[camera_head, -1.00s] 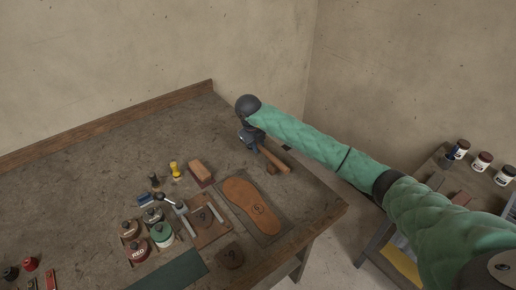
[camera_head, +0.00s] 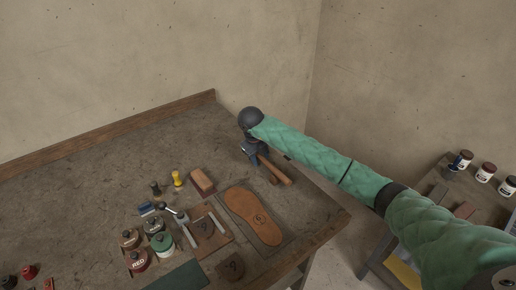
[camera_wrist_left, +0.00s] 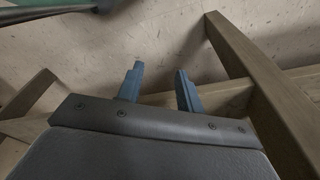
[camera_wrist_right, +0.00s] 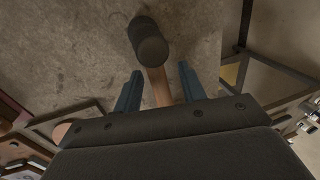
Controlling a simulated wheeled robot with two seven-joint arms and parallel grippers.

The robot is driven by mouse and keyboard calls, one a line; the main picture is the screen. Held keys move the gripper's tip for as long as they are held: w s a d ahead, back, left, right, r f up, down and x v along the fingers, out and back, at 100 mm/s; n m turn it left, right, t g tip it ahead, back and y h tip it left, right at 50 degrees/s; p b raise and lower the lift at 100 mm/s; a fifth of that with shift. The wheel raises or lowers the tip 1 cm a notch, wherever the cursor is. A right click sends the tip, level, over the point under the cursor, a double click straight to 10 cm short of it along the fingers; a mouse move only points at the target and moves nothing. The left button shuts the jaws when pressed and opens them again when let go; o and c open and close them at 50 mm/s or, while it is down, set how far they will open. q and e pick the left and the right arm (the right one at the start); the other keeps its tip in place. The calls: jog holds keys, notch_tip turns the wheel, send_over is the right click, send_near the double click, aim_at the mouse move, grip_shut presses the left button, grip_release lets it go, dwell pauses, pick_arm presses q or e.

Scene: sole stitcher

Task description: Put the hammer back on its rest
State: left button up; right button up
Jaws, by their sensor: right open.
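The hammer (camera_wrist_right: 150,42) shows in the right wrist view with its dark cylindrical head beyond my fingertips. Its wooden handle (camera_wrist_right: 160,86) runs back between the two fingers. My right gripper (camera_wrist_right: 158,84) is open around the handle. In the head view the handle (camera_head: 276,171) slants down to the right below my dark right gripper (camera_head: 252,146), near the back right of the bench. The hammer's head is hard to make out there. I cannot pick out the rest for sure. My left gripper (camera_wrist_left: 158,85) shows only in its wrist view, open and empty.
A brown shoe sole (camera_head: 252,215), a wooden block (camera_head: 201,181), small bottles and ink pots (camera_head: 162,241) stand on the workbench (camera_head: 90,205). A side table (camera_head: 437,208) with jars stands at the right. The bench's back left is clear.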

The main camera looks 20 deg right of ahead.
jog(key=shift+r, duration=0.2)
pick_arm(q)
notch_tip(320, 180, up, 12)
jog(key=w+d+b, duration=0.2)
jog(key=d+b, duration=0.1)
jog(key=b, duration=0.1)
jog(key=shift+w+b, duration=0.35)
jog(key=shift+w, duration=0.05)
pick_arm(e)
jog(key=v, duration=1.1)
jog(key=shift+r, duration=0.3)
pick_arm(q)
jog(key=shift+r, duration=0.1)
pick_arm(e)
jog(key=shift+a, duration=0.15)
